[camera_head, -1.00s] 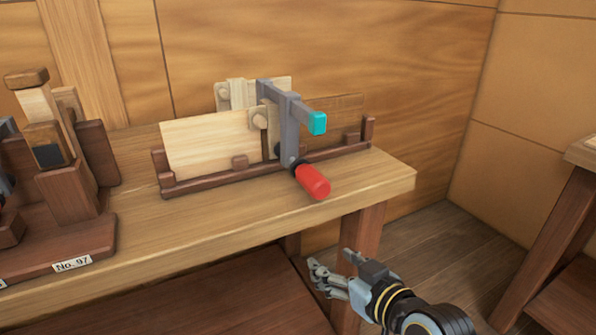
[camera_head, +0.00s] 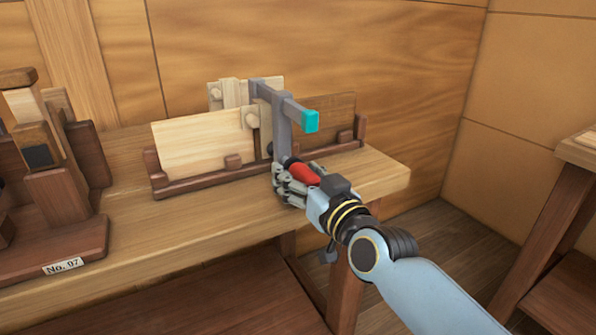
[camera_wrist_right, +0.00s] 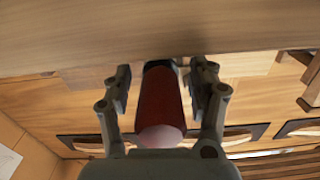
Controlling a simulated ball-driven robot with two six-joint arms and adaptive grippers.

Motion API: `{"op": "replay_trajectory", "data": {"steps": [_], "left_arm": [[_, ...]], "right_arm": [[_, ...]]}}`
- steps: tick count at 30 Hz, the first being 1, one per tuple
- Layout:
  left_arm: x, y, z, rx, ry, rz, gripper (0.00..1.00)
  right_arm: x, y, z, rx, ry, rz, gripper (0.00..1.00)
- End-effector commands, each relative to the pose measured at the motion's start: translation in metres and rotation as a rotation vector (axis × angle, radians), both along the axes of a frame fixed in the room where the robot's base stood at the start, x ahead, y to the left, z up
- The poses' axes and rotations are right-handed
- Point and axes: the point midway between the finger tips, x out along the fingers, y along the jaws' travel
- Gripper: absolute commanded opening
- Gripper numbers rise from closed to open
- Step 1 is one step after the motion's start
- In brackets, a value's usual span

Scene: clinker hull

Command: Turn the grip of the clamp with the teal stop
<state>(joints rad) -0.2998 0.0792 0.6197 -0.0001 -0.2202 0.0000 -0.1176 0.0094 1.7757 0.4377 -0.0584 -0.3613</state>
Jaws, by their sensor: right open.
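The clamp (camera_head: 282,130) has a grey bar with a teal stop (camera_head: 311,121) at its end. It sits on boards held in a dark wooden rack. Its red grip (camera_head: 304,174) points out toward me, below the teal stop. My right gripper (camera_head: 285,184) is at the red grip, and its body covers part of it. In the right wrist view the red grip (camera_wrist_right: 160,105) lies between the two open fingers (camera_wrist_right: 160,85), with a gap on each side. My left gripper is not in view.
The rack (camera_head: 200,182) with pale boards (camera_head: 203,143) stands on the workbench (camera_head: 200,220). A dark wooden stand labelled No. 97 (camera_head: 62,266) is at the left. Another table (camera_head: 580,150) is at the right edge. The bench top in front of the rack is clear.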

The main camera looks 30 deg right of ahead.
Motion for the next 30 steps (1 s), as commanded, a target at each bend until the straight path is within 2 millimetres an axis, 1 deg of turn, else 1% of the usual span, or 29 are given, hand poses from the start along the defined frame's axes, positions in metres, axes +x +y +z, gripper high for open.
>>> {"op": "replay_trajectory", "data": {"steps": [3, 10, 23, 24, 30], "left_arm": [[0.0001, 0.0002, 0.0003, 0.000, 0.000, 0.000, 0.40], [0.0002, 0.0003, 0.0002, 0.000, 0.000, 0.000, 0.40], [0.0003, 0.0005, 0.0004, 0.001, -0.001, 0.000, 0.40], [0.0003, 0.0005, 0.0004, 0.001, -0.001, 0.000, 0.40], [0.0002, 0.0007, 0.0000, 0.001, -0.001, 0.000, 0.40]], "right_arm": [[0.0048, 0.0002, -0.0005, 0.001, 0.001, 0.000, 0.59], [0.0051, 0.0002, -0.0005, 0.001, 0.001, 0.000, 0.59], [0.0049, 0.0002, -0.0004, 0.000, 0.001, 0.000, 0.03], [0.0049, 0.0002, -0.0004, 0.001, 0.001, 0.000, 0.01], [0.0049, 0.0002, -0.0005, 0.018, 0.001, 0.001, 0.01]]}}
